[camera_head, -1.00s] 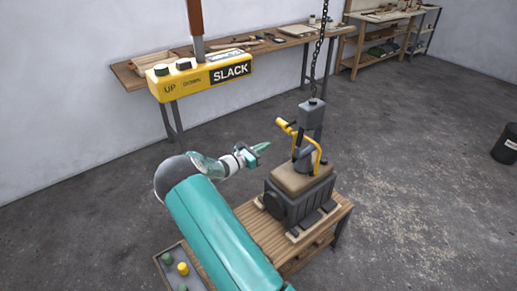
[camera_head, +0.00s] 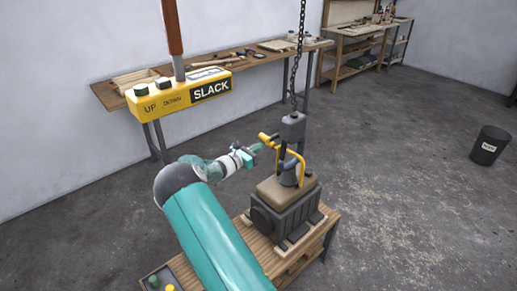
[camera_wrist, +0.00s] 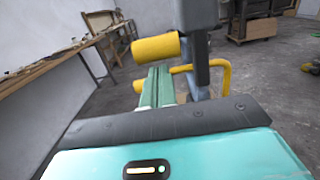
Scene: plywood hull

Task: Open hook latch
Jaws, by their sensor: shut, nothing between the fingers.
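The yellow latch (camera_head: 302,162) curves down the side of the dark grey hook block (camera_head: 293,126), with a thick yellow grip at its upper left end. The block hangs at the end of a chain (camera_head: 296,80) above a dark grey boxy load (camera_head: 284,214) with a tan top. My gripper (camera_head: 268,145) is shut and empty, with its tips close to the yellow grip. In the wrist view, the fingers (camera_wrist: 157,86) point at the space just below the yellow grip (camera_wrist: 156,47). I cannot tell whether they touch it. The hook's inner part is partly hidden.
The load stands on a wooden table (camera_head: 262,243). A yellow control box (camera_head: 180,95) marked UP, DOWN and SLACK hangs at left. Workbenches line the wall, and a black bin (camera_head: 489,147) stands right.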

